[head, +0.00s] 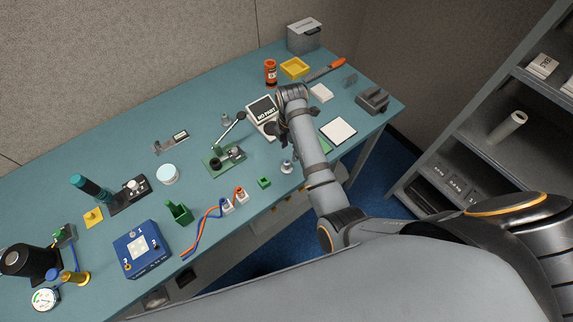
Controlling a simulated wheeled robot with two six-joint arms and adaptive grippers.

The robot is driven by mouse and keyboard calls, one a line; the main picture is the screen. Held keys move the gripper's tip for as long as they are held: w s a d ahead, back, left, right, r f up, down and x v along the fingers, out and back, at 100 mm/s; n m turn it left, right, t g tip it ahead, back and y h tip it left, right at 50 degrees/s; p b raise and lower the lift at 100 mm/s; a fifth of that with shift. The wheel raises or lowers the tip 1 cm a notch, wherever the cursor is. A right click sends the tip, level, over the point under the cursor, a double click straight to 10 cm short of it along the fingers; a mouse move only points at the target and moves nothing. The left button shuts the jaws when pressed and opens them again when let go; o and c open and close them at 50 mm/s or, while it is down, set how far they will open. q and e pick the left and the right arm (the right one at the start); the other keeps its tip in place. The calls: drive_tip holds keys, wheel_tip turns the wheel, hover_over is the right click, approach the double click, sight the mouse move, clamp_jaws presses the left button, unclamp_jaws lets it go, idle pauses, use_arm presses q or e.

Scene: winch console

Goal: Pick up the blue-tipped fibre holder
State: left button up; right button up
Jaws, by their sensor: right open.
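Two small white holders stand at the front edge of the teal bench, at the ends of a blue and an orange cable. The one at the blue cable's end, which looks like the blue-tipped fibre holder (227,206), stands left of the one with an orange tip (242,196). They are small, so fine detail is unclear. My right gripper (275,132) is open and appears empty, up and to the right of the holders, in front of the "NO PART" plate (263,109). It is apart from both holders. My left gripper is not in view.
A green block (264,182) and a green stand with a lever (220,160) are near the holders. A green box (178,212) and blue box (141,250) stand left. A silver knob-like piece (287,166) is to the right. Shelves (490,130) stand beyond the bench.

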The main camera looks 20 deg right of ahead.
sight(287, 162)
drive_tip(key=shift+w+a+r, duration=0.1)
drive_tip(key=shift+a+r, duration=0.05)
wheel_tip(287, 162, down, 5)
drive_tip(key=shift+f, duration=0.1)
drive_tip(key=shift+w+a+f, duration=0.1)
drive_tip(key=shift+a+f, duration=0.05)
drive_tip(key=shift+f, duration=1.2)
drive_tip(key=shift+w+a+f, duration=0.1)
drive_tip(key=shift+f, duration=1.25)
drive_tip(key=shift+r, duration=0.1)
clamp_jaws()
